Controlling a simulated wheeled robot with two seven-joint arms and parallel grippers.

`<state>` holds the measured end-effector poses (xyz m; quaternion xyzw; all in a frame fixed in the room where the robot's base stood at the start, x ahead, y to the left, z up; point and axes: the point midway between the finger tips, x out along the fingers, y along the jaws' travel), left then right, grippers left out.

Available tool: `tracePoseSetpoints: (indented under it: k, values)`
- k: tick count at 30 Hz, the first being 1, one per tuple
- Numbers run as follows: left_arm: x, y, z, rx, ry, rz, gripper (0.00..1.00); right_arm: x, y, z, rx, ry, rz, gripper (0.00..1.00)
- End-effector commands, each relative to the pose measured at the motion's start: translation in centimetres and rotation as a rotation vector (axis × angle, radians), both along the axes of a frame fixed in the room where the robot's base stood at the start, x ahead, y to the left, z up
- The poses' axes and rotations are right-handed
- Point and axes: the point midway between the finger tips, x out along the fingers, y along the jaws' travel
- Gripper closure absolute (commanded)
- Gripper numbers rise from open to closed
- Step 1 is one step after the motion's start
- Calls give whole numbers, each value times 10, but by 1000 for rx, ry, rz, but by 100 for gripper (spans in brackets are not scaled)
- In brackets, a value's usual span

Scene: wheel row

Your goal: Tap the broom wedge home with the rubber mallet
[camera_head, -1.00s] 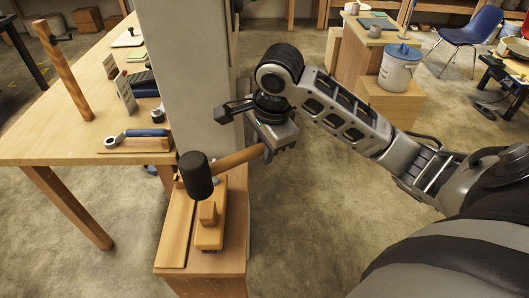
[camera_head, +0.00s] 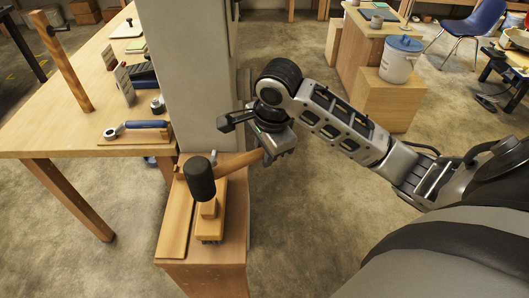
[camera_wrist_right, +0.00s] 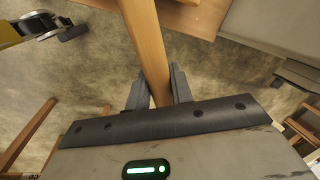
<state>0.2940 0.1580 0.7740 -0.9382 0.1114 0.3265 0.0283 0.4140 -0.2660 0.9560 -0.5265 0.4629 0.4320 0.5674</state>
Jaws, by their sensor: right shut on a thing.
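My right gripper (camera_head: 270,152) is shut on the wooden handle of the rubber mallet; the handle also shows between the fingers (camera_wrist_right: 158,92) in the right wrist view. The mallet's black head (camera_head: 200,180) hangs at the left end of the handle. In the head view it overlaps the top of the small wooden wedge (camera_head: 209,209), which stands upright on the broom block (camera_head: 212,226). I cannot tell whether head and wedge touch. Dark bristles show at the block's near end. The block lies on a low wooden stand. My left gripper is not in view.
A grey pillar (camera_head: 190,80) rises right behind the stand (camera_head: 226,252). The wooden bench (camera_head: 60,125) at left holds a blue-handled tool (camera_head: 147,125) and an upright wooden post (camera_head: 66,65). A white bucket (camera_head: 401,60) stands on a box at right. Floor between is clear.

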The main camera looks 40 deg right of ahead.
Motion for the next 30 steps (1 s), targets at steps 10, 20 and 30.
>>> tracePoseSetpoints:
  k: [10,20,30]
  values:
    - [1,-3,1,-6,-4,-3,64,1,0,45,2,-6,1,100]
    - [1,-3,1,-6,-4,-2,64,0,0,72,1,-3,1,100]
    - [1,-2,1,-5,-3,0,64,0,2,72,2,-2,33,100]
